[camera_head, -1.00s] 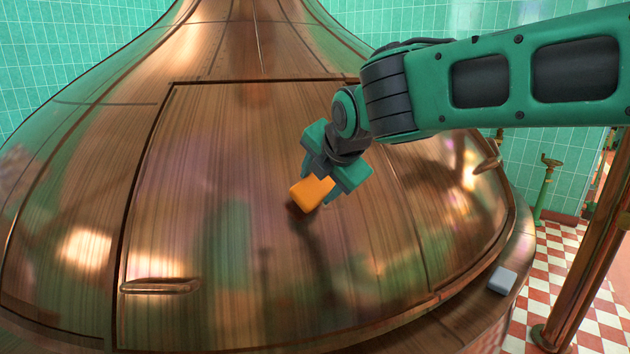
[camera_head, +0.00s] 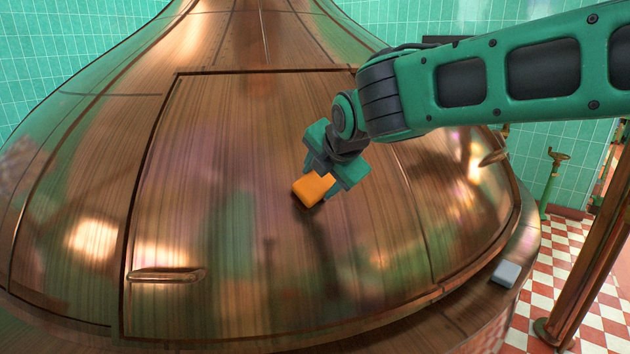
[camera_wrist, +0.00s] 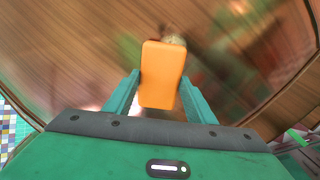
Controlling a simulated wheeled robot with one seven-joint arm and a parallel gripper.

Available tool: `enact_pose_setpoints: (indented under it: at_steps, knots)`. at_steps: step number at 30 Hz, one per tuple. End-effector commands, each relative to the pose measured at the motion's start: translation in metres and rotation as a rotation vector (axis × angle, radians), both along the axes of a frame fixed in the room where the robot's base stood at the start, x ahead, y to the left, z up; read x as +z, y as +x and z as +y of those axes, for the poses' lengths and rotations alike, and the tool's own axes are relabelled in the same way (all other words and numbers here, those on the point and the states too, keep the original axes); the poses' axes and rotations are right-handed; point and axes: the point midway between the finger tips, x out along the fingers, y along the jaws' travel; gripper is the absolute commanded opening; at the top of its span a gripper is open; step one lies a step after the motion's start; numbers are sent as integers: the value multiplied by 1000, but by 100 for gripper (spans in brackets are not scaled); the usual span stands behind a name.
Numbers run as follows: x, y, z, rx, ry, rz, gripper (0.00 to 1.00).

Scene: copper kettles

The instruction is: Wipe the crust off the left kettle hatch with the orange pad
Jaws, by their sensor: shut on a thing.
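My gripper (camera_head: 322,182) is shut on the orange pad (camera_head: 311,189), low over the middle of the copper kettle hatch (camera_head: 200,150). In the wrist view the pad (camera_wrist: 162,75) sits between the two green fingers and sticks out beyond them. Its far end is at the hatch surface; I cannot tell whether it presses on it. A small pale, rough patch (camera_wrist: 175,39) shows just past the pad's far edge in the wrist view; it may be crust. The pad hides what lies under it. No crust is clear in the head view.
A copper handle (camera_head: 167,275) sticks out at the hatch's lower left, another (camera_head: 493,158) at the right. A grey block (camera_head: 506,272) lies on the kettle's rim. A copper pipe (camera_head: 590,260) stands at the right. The hatch's left part is clear.

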Motion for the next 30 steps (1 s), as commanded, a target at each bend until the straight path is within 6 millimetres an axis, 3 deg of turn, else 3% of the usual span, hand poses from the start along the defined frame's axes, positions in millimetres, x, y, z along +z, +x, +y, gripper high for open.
enact_pose_setpoints:
  at_steps: [30]
  knots:
    - [-10,10,4,2,0,0,32]
